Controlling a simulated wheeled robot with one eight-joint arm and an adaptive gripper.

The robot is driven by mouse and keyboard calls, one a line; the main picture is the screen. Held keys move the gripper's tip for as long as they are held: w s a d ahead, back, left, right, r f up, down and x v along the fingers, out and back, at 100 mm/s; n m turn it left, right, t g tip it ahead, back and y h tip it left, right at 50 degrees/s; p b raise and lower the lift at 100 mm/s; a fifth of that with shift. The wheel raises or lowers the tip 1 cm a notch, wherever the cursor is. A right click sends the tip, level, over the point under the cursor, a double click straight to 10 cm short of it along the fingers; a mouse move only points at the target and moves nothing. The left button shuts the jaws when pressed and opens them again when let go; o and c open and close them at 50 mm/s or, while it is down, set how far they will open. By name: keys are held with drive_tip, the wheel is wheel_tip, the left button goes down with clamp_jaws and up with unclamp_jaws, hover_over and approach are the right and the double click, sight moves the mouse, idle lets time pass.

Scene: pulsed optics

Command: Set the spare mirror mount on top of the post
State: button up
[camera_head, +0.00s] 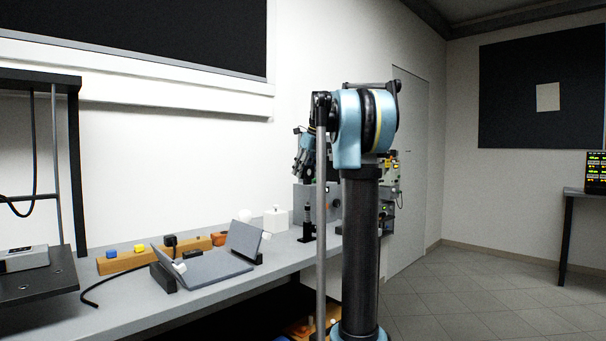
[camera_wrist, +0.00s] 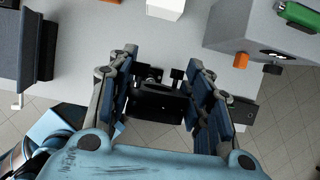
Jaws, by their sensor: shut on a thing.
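My gripper (camera_head: 300,172) hangs over the bench in the head view, partly behind my own arm. In the wrist view my gripper (camera_wrist: 160,88) is shut on a dark, block-like thing, which looks like the spare mirror mount (camera_wrist: 158,104). The mount cannot be told apart from my fingers in the head view. A slim dark post (camera_head: 308,217) stands upright on the bench, below my gripper and apart from it. In the wrist view the held mount hides much of what lies beneath it, and I cannot make out the post clearly.
The grey bench (camera_head: 222,286) carries an open laptop-like grey panel (camera_head: 208,268), a wooden block with coloured knobs (camera_head: 126,262) and a white box (camera_head: 276,220). A grey instrument box (camera_wrist: 262,28) stands close to my gripper's right in the wrist view. Tiled floor lies beyond the bench edge.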

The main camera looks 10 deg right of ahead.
sight(304, 183)
drive_tip(key=shift+s, duration=0.1)
drive_tip(key=shift+f, duration=2.8)
drive_tip(key=shift+s+f, duration=0.1)
drive_tip(key=shift+f, duration=0.5)
drive_tip(key=shift+f, duration=0.45)
drive_tip(key=o, duration=1.4)
drive_tip(key=shift+f, duration=0.1)
drive_tip(key=shift+c, duration=0.2)
drive_tip(key=v, duration=1.1)
drive_tip(key=shift+d+r, duration=0.1)
drive_tip(key=shift+r, duration=0.25)
wheel_tip(304, 183, up, 4)
drive_tip(key=shift+r, duration=0.1)
